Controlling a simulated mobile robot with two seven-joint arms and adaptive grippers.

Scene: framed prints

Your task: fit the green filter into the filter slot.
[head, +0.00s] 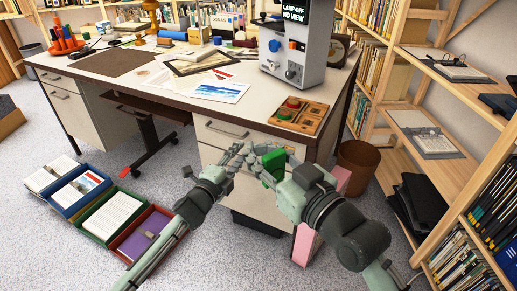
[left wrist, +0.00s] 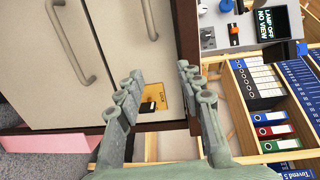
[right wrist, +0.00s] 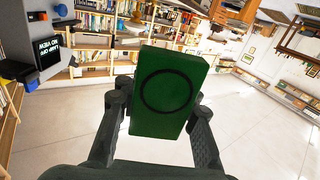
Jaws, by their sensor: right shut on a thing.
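The green filter (head: 273,164) is held in the air in front of the desk drawers. In the right wrist view the filter (right wrist: 166,92) is a green block with a dark ring on its face. My right gripper (head: 277,172) is shut on it. My left gripper (head: 245,152) is close beside it to the left. In the left wrist view its fingers (left wrist: 158,92) are apart with nothing between them. A grey device (head: 298,45) stands on the desk with a screen reading "LAMP OFF NO VIEW". I cannot make out the filter slot.
A wooden tray (head: 299,117) with red and green pieces lies at the desk's (head: 130,82) front right corner. Papers (head: 220,91) lie left of it. A brown bin (head: 357,166) and shelves (head: 440,95) stand right. Open boxes (head: 104,213) lie on the floor at left.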

